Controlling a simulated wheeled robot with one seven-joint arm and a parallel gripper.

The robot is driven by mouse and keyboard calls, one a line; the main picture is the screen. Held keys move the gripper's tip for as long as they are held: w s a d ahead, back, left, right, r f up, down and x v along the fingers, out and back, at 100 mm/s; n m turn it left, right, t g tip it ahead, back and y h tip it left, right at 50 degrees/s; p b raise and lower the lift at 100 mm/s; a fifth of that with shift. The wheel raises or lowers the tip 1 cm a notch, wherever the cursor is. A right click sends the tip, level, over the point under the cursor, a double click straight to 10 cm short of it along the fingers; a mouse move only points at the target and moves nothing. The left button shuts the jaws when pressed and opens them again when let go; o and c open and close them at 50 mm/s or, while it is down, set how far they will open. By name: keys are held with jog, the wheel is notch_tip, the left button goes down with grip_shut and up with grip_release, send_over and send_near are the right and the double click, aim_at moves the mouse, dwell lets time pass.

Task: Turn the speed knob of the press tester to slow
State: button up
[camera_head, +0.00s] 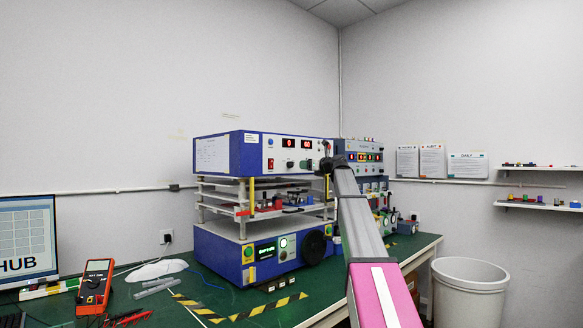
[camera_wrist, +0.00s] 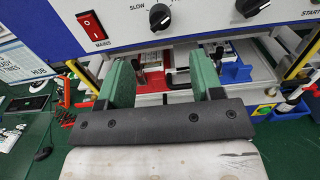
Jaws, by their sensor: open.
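The press tester (camera_head: 262,205) is a blue and white machine on the green bench, with open shelves between its upper and lower boxes. In the wrist view the black speed knob (camera_wrist: 160,16) is at the top, on the white front panel, with the word SLOW to its left. Its pointer setting is too small to tell. My gripper (camera_wrist: 163,70) has green-padded fingers, spread apart and empty, below the knob and not touching it. In the head view my gripper (camera_head: 330,161) is at the right end of the upper panel and my arm hides part of the machine.
A red mains switch (camera_wrist: 91,26) is left of the knob and another black knob (camera_wrist: 250,7) is to its right. A grey bin (camera_head: 469,288) stands at right.

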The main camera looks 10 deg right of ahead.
aim_at(293, 165)
jog(key=x, duration=1)
jog(key=shift+w+a+f, duration=0.1)
jog(key=shift+w, duration=0.15)
jog(key=c, duration=0.9)
